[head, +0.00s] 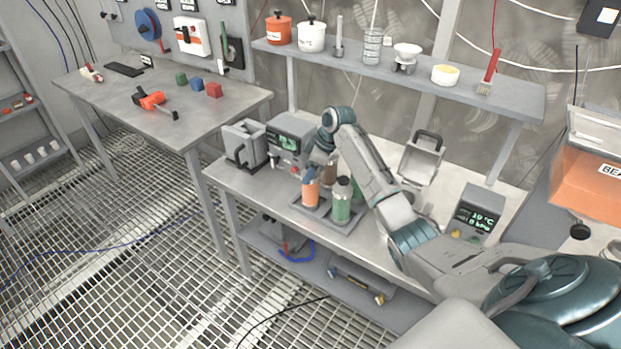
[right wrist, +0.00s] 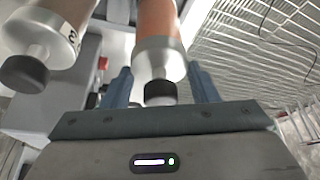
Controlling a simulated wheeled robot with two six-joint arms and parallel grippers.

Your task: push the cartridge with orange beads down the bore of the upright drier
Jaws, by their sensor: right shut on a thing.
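The cartridge with orange beads (head: 311,192) stands upright at the left of a grey tray (head: 351,227) on the near bench. My right gripper (head: 312,174) comes down over its top, with its blue fingers around the upper end. In the right wrist view, my right gripper (right wrist: 163,85) is shut on the cartridge's top end; the orange body (right wrist: 158,18), silver cap and black knob lie between the fingers. I cannot tell which thing is the drier. My left gripper is out of view.
Two grey instruments (head: 292,143) stand behind the tray to its left. A shelf (head: 420,82) with pots and tools runs above the bench. The bench's front edge lies close to the tray.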

